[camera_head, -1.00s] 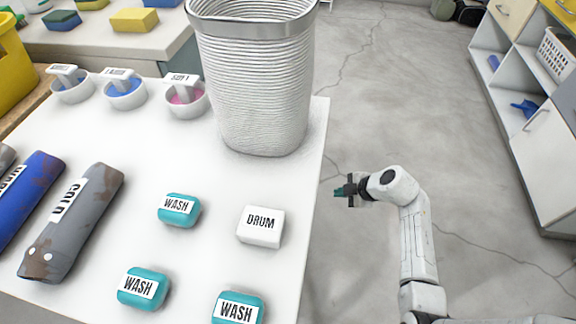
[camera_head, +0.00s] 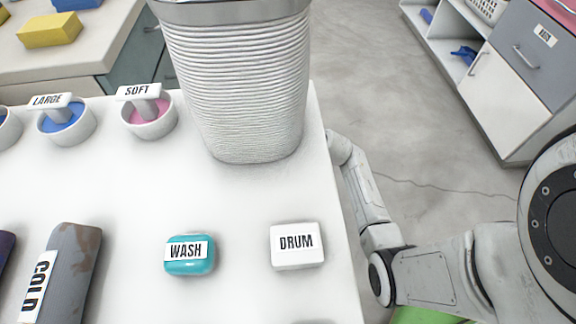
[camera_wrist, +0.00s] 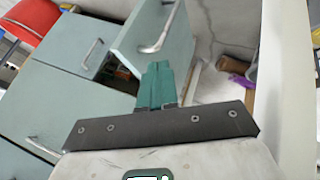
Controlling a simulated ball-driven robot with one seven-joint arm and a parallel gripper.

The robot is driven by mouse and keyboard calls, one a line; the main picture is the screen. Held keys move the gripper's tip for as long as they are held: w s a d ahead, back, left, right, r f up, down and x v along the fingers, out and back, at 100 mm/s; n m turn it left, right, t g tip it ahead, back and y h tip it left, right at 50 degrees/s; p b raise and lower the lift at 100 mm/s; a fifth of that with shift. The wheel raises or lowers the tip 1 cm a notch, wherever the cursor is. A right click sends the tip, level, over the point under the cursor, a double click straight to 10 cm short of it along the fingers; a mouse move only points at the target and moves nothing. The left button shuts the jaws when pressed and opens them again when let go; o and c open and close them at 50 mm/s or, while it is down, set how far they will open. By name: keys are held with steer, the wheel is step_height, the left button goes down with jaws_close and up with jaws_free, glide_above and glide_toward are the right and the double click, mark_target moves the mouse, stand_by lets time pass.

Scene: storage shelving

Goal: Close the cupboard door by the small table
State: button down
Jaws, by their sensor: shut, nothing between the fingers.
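In the wrist view a grey-green cupboard (camera_wrist: 72,48) with bar handles fills the left side. One of its panels (camera_wrist: 140,42), with a handle, stands out from the front, and a dark gap shows beside it. I cannot tell whether this panel is a door or a drawer front. My gripper (camera_wrist: 157,70) has its green fingers together and empty, in front of that panel's lower edge; contact is unclear. In the head view part of a grey-green unit (camera_head: 140,52) shows behind the white table (camera_head: 130,205). My gripper is hidden there; my arm reaches beside the table's right edge.
The table bears a ribbed bin (camera_head: 240,85), small bowls (camera_head: 150,122), a teal WASH block (camera_head: 190,255) and a white DRUM block (camera_head: 298,247). A white shelf unit (camera_head: 505,105) stands at right, with clear floor (camera_head: 390,110) between.

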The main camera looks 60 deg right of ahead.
steer(key=w+d+f+b, duration=0.1)
steer(key=w+f+b, duration=0.3)
steer(key=w+b, duration=0.1)
steer(key=shift+w+d+f, duration=0.15)
steer(key=shift+w+f, duration=0.15)
steer(key=shift+w, duration=0.6)
steer(key=shift+w, duration=0.1)
